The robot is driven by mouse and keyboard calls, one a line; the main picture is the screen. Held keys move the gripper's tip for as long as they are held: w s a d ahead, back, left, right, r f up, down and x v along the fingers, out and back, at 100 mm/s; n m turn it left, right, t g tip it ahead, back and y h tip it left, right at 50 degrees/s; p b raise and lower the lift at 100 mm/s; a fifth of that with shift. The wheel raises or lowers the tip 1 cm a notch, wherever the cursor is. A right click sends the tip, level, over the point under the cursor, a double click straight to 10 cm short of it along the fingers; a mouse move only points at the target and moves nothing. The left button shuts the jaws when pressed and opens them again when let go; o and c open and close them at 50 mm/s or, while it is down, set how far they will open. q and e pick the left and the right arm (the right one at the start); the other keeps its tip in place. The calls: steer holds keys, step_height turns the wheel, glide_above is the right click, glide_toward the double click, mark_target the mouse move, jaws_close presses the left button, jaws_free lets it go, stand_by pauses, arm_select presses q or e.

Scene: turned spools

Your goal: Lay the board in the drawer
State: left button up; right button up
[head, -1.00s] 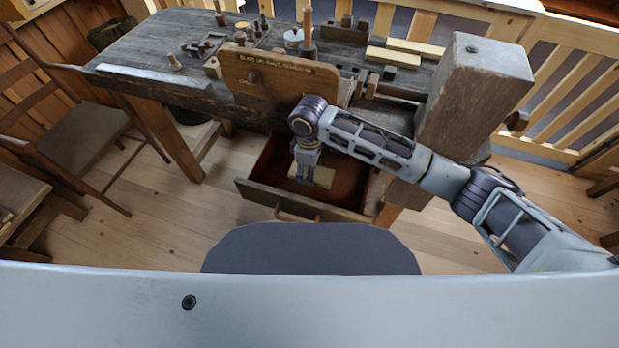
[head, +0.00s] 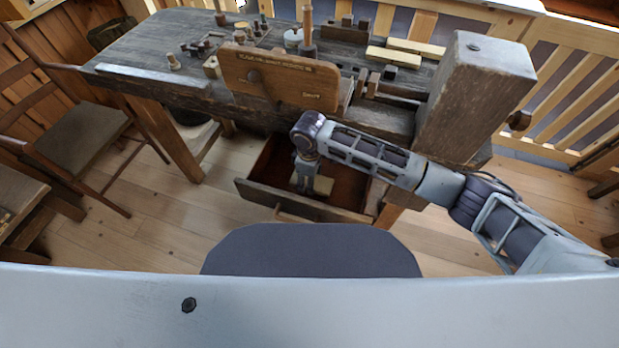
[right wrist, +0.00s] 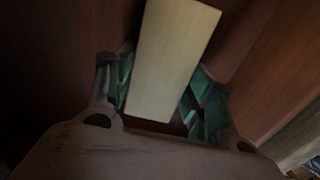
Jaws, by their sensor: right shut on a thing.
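The board (head: 323,184) is a pale, flat piece of wood inside the open drawer (head: 290,201) under the workbench. My right gripper (head: 304,189) reaches down into the drawer from above and is shut on the board. In the right wrist view the board (right wrist: 172,62) lies between the two green-padded fingers (right wrist: 160,92), over the dark reddish-brown drawer interior. I cannot tell whether the board touches the drawer bottom. My gripper hides part of it in the head view. My left gripper is not in view.
The workbench (head: 140,75) above carries small tools, turned pieces and pale wood strips (head: 415,47). An upright wooden panel (head: 285,80) stands along its front edge, and a thick post (head: 470,90) rises right of the drawer. A chair (head: 85,130) stands at left.

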steer(key=o, duration=1)
steer(key=shift+o, duration=0.2)
steer(key=shift+r, duration=0.75)
step_height(320, 180, up, 4)
steer(key=shift+r+p, duration=0.25)
steer(key=shift+p, duration=0.25)
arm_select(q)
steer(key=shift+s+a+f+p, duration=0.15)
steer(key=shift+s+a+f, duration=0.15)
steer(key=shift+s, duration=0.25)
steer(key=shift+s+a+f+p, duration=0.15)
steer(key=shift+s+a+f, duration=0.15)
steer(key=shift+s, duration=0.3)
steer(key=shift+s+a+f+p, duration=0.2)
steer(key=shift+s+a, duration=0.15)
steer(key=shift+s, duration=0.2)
arm_select(e)
step_height(320, 180, up, 6)
steer(key=shift+r, duration=0.15)
